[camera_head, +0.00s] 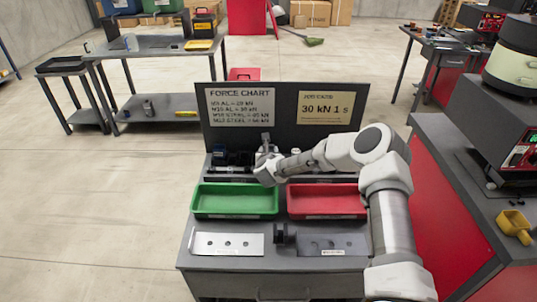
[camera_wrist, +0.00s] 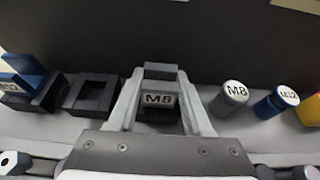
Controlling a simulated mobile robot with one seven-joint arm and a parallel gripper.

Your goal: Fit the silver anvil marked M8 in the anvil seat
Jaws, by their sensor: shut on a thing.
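The silver anvil marked M8 (camera_wrist: 159,99) is between the fingers of my gripper (camera_wrist: 160,82) in the wrist view, its label facing the camera. My gripper is shut on it. A dark shape shows just under the anvil; I cannot tell whether the anvil still touches it. In the head view my gripper (camera_head: 266,150) is at the back of the bench, before the dark back panel, and the anvil is too small to make out. A small black fixture (camera_head: 284,234) stands at the bench front between two plates; I cannot tell whether it is the anvil seat.
An empty square black holder (camera_wrist: 92,92) and a blue M12 block (camera_wrist: 25,78) are left of my gripper. A silver M8 cylinder (camera_wrist: 234,94) and a blue M12 cylinder (camera_wrist: 279,101) stand to the right. A green tray (camera_head: 235,213) and red tray (camera_head: 327,215) lie in front.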

